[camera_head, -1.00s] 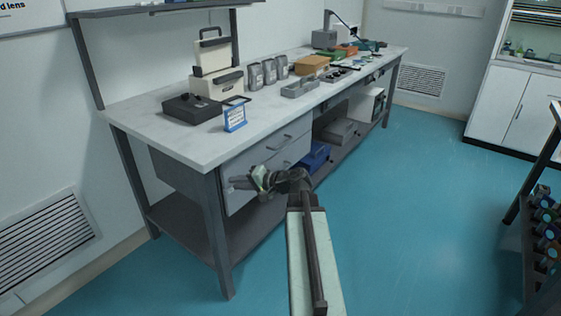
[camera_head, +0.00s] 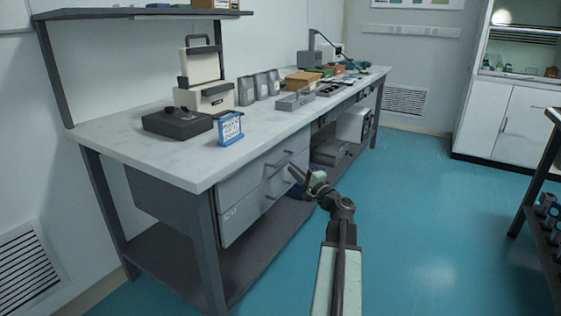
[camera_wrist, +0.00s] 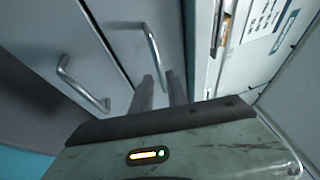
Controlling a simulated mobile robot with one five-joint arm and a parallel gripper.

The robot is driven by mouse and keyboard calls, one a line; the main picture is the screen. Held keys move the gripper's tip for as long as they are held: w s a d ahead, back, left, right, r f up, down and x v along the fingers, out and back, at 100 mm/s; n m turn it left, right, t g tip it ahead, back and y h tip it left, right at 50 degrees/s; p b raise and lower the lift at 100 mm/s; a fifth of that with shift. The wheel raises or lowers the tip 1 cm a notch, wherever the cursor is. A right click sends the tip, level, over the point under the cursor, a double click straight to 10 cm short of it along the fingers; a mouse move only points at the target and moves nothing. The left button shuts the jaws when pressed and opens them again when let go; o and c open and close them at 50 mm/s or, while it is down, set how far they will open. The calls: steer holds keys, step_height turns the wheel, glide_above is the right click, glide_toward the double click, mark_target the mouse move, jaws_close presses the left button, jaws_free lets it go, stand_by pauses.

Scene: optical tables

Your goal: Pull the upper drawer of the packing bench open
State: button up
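The packing bench (camera_head: 165,150) has two stacked grey drawers under its left part. The upper drawer (camera_head: 240,181) looks flush, with a bar handle (camera_head: 279,162). The lower drawer (camera_head: 245,213) has a similar handle (camera_head: 278,189). My gripper (camera_head: 298,174) is in front of the drawers' right end, close to the handles. In the wrist view, my gripper (camera_wrist: 161,80) has its two dark fingers apart. One end of the upper handle (camera_wrist: 152,48) appears between or just beyond the fingertips; contact is unclear. The lower handle (camera_wrist: 72,80) is to the left, clear of the fingers.
On the bench top are a black box (camera_head: 178,122), a blue-framed sign (camera_head: 230,128), a cream case (camera_head: 204,95) and several grey bins. Grey boxes (camera_head: 328,152) sit on the under-shelf. The blue floor (camera_head: 420,220) is open to the right. A dark rack (camera_head: 545,215) stands at the right edge.

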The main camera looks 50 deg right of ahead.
mark_target(285, 160)
steer(key=p+x, duration=0.1)
steer(key=x, duration=0.5)
steer(key=shift+w, duration=0.2)
jaws_close()
steer(key=shift+a, duration=0.15)
stand_by(0.9)
